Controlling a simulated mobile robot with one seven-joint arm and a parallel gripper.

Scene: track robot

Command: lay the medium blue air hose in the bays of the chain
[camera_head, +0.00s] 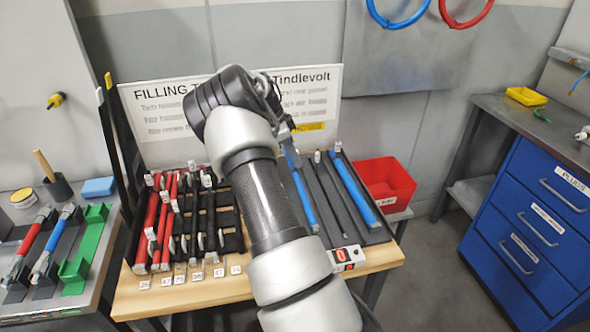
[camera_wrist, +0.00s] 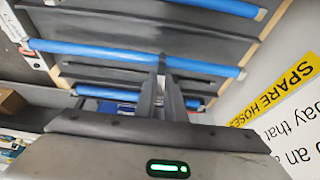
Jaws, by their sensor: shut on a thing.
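My gripper (camera_head: 287,135) is over the hose rack (camera_head: 322,200) on the right part of the wooden bench. In the wrist view its fingers (camera_wrist: 160,66) are shut on a blue hose (camera_wrist: 95,50), which crosses the picture left to right. I cannot tell whether this hose is clear of the rack. Other blue hoses show above and below it in the wrist view. In the head view a blue hose (camera_head: 352,188) lies at the rack's right side. The black chain (camera_head: 234,241) lies left of my arm, with red and black hoses in its left bays. My arm hides part of its right side.
A red bin (camera_head: 388,180) stands right of the rack. A switch box (camera_head: 347,257) sits at the bench front. The sign board (camera_head: 165,110) stands behind. A left side table holds a green tray (camera_head: 82,250). Blue drawers (camera_head: 535,220) stand at right.

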